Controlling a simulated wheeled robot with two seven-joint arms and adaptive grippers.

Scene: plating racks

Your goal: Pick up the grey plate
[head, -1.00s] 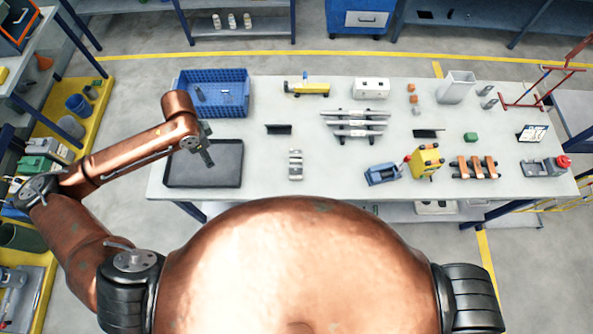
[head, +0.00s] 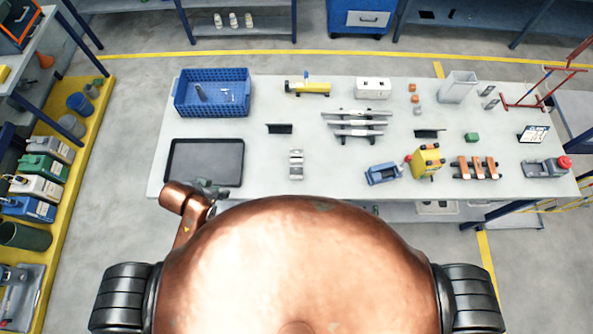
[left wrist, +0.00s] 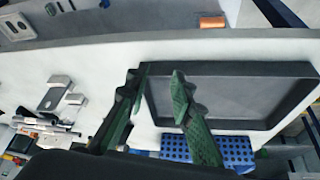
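Long, flat grey pieces (head: 358,124) lie side by side across a holder at the middle of the table; which one is the grey plate I cannot tell. A short light grey metal piece (head: 296,165) stands to their left, nearer me; it also seems to show in the left wrist view (left wrist: 55,95). My right gripper is out of view.
The black tray (head: 170,178) lies empty at the table's front left, with a blue crate (head: 211,107) behind it. A blue block (head: 382,174), a yellow part (head: 427,161) and an orange-topped rack (head: 475,168) stand to the right. The table (head: 250,175) is bare right of the tray.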

